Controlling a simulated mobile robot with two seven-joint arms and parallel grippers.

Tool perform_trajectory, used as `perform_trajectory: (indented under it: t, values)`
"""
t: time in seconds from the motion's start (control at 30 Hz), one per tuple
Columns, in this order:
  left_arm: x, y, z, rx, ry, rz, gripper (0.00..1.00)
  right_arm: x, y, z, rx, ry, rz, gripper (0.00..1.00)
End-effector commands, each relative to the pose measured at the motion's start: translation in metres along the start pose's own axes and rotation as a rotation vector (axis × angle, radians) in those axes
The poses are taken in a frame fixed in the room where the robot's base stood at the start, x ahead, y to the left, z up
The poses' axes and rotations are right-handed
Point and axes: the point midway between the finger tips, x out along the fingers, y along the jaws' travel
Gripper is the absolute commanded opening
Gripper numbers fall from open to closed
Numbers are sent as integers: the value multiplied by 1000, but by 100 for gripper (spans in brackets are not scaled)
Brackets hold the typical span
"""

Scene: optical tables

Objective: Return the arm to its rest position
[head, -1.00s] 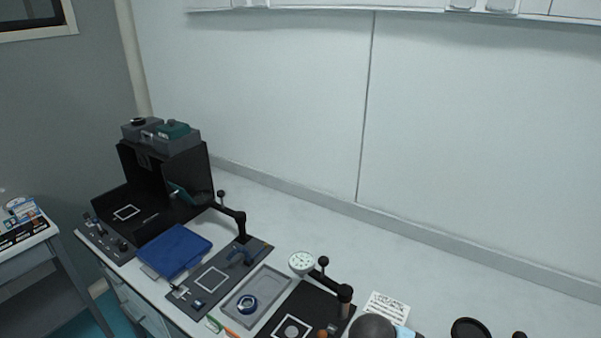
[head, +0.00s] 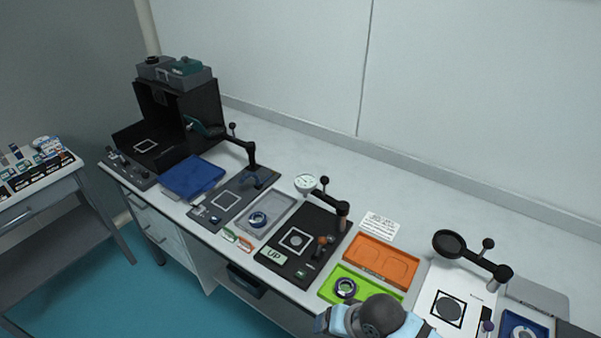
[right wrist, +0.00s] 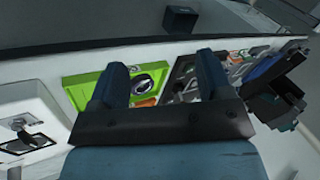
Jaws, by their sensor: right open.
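My right gripper (right wrist: 160,75) shows in the right wrist view with its two dark fingers spread apart and nothing between them. Beyond the fingers lies the green tray (right wrist: 82,88), partly hidden by a finger. In the head view part of my arm, a grey joint with light blue links, is at the bottom edge, in front of the green tray (head: 331,290). The fingertips are hard to make out there. My left gripper is in neither view.
The table holds an orange tray (head: 384,278), a dark mat (head: 270,250) with a dial gauge (head: 305,183), a grey tray (head: 287,207), a blue case (head: 193,165) and a black booth (head: 208,108). A magnifier post (head: 487,262) stands at the right. Bare tabletop runs along the wall.

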Motion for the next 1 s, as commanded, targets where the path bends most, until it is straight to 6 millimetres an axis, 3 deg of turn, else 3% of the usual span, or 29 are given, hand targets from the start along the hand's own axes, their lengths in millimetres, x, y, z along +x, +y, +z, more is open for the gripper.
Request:
perform_trajectory:
  t: [0.13,0.23,0.5,0.6,0.73,1.0]
  values:
    - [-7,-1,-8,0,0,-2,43,6,13,12,-100,162,-117,72]
    - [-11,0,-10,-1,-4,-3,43,4,34,19,-189,308,-131,72]
    - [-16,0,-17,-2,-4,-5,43,-17,111,53,-450,611,33,72]
    - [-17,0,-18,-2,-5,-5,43,-24,128,63,-518,660,93,72]
    - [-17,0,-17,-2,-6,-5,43,-28,137,68,-559,685,127,72]
    - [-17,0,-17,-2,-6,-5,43,-28,137,68,-559,685,127,72]
